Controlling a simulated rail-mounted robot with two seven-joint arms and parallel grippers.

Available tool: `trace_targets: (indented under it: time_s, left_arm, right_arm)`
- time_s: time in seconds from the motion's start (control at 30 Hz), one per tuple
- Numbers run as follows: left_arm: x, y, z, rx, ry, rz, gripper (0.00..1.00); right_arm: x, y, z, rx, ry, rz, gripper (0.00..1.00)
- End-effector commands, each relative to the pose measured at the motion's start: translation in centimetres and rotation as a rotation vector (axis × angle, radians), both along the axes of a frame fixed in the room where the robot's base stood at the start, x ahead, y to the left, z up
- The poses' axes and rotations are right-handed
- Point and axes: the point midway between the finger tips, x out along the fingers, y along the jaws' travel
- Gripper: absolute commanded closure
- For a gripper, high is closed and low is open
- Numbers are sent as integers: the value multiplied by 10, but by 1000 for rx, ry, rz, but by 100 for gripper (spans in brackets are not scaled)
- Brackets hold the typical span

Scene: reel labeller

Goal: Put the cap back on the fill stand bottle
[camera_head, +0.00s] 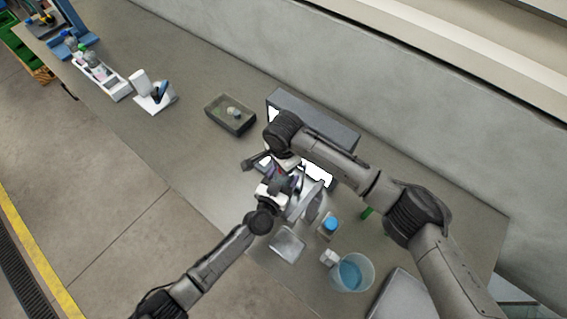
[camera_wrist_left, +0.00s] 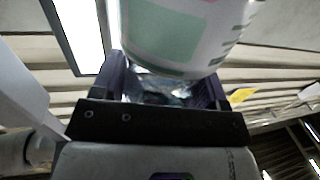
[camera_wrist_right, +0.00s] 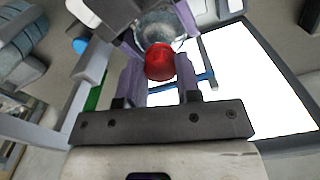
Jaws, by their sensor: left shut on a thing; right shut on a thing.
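A clear bottle (camera_wrist_right: 155,22) with a red cap (camera_wrist_right: 159,62) shows in the right wrist view. My right gripper (camera_wrist_right: 160,75) is shut on the red cap, with a purple finger on each side. The cap lines up with the bottle's neck end; whether it is seated I cannot tell. In the left wrist view my left gripper (camera_wrist_left: 168,88) is shut on the bottle, whose white and green label (camera_wrist_left: 185,35) fills the top. In the head view both grippers meet mid-bench, the left (camera_head: 276,187) below the right (camera_head: 283,162), and they mostly hide the bottle.
A bright panel (camera_head: 318,175) and grey box (camera_head: 335,124) stand just behind the grippers. A dark tray (camera_head: 213,118) lies to the left. The left bench has free room.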

Motion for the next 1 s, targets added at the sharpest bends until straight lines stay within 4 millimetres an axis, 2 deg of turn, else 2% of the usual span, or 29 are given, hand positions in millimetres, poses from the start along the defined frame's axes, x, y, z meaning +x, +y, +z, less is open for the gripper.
trace_targets:
  time_s: [0.3, 0.5, 0.6, 0.7, 0.97, 1.0]
  left_arm:
    - [0, 0, 0, 0, 1, 0, 99]
    - [0, 0, 0, 0, 1, 0, 99]
    - [0, 0, 0, 0, 1, 0, 99]
    - [0, 0, 0, 0, 1, 0, 99]
    - [0, 0, -1, 0, 1, 0, 99]
    - [0, 0, -1, 0, 1, 0, 99]
  right_arm:
    - [-1, 3, -1, 6, 9, -816, 90]
    - [0, 3, -1, 5, 8, -1269, 90]
    - [1, 1, -1, 3, 6, -1394, 90]
    - [1, 0, -1, 1, 3, -1447, 90]
    - [2, 0, 0, 0, 1, -1452, 90]
    - [2, 0, 0, 0, 1, -1452, 67]
